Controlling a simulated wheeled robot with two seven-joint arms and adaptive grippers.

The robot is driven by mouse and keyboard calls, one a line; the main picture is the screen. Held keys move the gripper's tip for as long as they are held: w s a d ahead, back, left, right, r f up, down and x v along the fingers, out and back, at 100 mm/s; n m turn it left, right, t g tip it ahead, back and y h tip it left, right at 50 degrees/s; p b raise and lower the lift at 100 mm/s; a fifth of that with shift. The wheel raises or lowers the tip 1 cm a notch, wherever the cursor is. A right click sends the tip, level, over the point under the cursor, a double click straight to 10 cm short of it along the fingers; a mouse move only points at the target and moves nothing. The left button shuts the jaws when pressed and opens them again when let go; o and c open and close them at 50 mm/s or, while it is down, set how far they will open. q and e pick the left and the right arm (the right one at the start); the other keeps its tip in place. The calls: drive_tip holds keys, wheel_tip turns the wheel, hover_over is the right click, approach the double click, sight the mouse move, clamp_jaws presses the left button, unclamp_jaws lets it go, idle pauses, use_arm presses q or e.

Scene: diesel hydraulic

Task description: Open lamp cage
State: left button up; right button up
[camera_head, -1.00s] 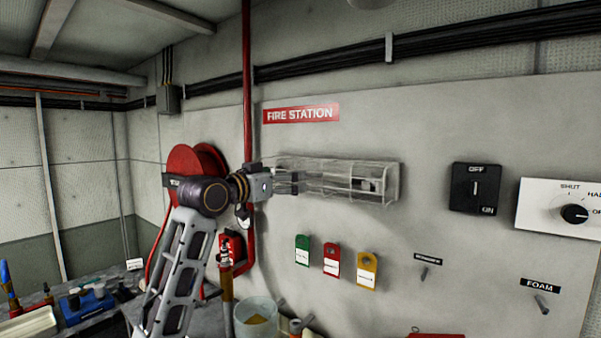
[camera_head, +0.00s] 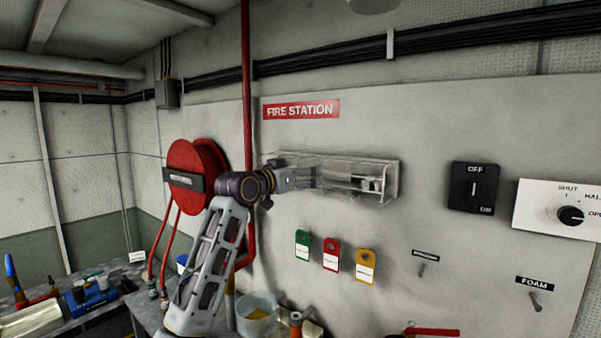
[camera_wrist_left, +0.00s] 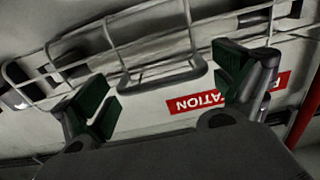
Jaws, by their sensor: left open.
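The lamp cage (camera_head: 378,182) is a long wire-and-clear box on the wall below the red FIRE STATION sign (camera_head: 301,111). A pale lamp shows dimly inside it. My left gripper (camera_head: 314,178) is at the cage's left part, in front of its wires. In the left wrist view, the cage's wires (camera_wrist_left: 110,38) cross the top. A grey U-shaped loop (camera_wrist_left: 165,79) on the cage lies between the open fingers of my left gripper (camera_wrist_left: 172,92). The fingers look empty; I cannot tell whether they touch the cage. My right gripper is out of view.
A red hose reel (camera_head: 196,160) and red pipe (camera_head: 248,80) are left of the cage. Green, red and yellow tags (camera_head: 331,255) hang below. An OFF/ON switch (camera_head: 473,188) and a dial panel (camera_head: 569,210) are to the right. A cluttered bench (camera_head: 100,305) is at lower left.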

use_arm(q)
drive_tip(key=shift+c, duration=0.3)
clamp_jaws()
idle(0.5)
